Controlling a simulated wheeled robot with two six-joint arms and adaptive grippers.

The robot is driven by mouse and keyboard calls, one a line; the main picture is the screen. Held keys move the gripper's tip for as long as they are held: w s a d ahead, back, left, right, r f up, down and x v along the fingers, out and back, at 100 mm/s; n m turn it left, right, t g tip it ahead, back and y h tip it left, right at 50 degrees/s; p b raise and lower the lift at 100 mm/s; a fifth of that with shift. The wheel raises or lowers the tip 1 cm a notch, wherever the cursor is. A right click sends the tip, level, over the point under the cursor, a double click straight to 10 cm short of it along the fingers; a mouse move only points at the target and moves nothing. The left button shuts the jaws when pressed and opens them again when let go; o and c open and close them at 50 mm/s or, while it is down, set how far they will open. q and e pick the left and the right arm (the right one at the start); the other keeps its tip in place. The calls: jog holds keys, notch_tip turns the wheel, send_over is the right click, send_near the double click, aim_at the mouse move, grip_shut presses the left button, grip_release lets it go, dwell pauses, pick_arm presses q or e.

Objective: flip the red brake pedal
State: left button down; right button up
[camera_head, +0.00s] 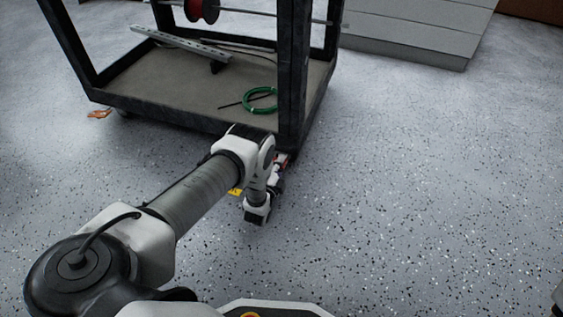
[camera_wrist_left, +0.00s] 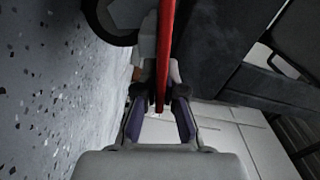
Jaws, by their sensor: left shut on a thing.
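The red brake pedal (camera_wrist_left: 165,50) shows in the left wrist view as a long red bar between the fingers, beside a dark caster wheel (camera_wrist_left: 110,24). My left gripper (camera_wrist_left: 163,88) is shut on this bar. There my left wrist and forearm hide most of the pedal, the caster and my gripper. My right gripper is not in view.
The dark-framed cart (camera_head: 190,119) stands just beyond my left arm, with a green cable coil (camera_head: 261,100) and a metal rail on its shelf. A red spool hangs above. An orange pedal (camera_head: 99,113) shows at its left corner. Grey cabinets (camera_head: 415,35) stand behind; the floor right is clear.

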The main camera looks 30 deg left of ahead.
pick_arm(q)
jog(key=c, duration=1.3)
grip_release()
jog(key=v, duration=1.2)
